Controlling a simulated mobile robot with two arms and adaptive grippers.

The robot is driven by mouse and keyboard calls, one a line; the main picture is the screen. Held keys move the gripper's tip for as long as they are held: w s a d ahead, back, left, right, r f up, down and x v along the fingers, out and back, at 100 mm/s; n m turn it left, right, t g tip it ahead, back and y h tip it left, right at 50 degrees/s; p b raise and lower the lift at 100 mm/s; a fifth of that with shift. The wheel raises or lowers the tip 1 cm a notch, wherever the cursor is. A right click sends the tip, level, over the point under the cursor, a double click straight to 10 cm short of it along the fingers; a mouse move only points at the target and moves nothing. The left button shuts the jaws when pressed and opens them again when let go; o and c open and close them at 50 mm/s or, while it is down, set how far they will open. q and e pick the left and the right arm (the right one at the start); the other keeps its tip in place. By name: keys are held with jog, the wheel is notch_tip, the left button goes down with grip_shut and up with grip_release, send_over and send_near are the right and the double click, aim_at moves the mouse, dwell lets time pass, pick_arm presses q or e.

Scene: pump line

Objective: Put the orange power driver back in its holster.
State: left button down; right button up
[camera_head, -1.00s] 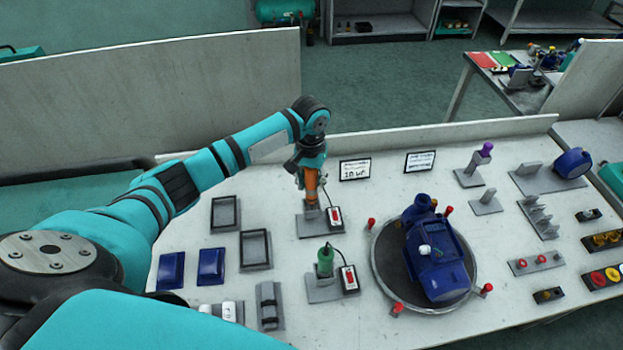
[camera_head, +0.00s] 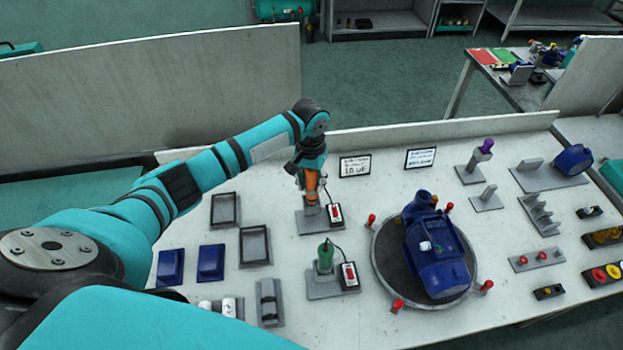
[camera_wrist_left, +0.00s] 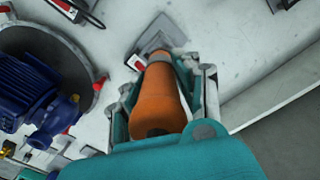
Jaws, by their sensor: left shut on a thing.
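The orange power driver (camera_head: 312,184) is upright in my left gripper (camera_head: 310,176), at the back of the bench. In the left wrist view the orange driver (camera_wrist_left: 157,100) lies between the fingers of the gripper (camera_wrist_left: 170,82), which is shut on it. The grey holster (camera_head: 307,225) is directly below, and the driver's lower end is at its top. I cannot tell how far the driver is inside the holster. The holster's base also shows in the left wrist view (camera_wrist_left: 157,36). My right gripper is not in view.
A blue pump (camera_head: 436,255) sits on a round turntable (camera_head: 387,265) to the right. Empty grey trays (camera_head: 255,245) lie to the left. A low wall runs behind.

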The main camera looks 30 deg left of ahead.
aim_at(311, 192)
pick_arm(q)
jog(key=shift+f+b, duration=0.65)
jog(key=shift+f, duration=1.45)
jog(key=c, duration=0.9)
grip_release()
jog(key=shift+o, duration=0.2)
notch_tip(311, 192, up, 3)
jog(key=p, duration=0.2)
jog(key=shift+p, duration=0.4)
jog(key=shift+r, duration=1.5)
jog(key=shift+r, duration=0.1)
notch_tip(311, 192, up, 12)
jog(key=shift+a+f, duration=0.1)
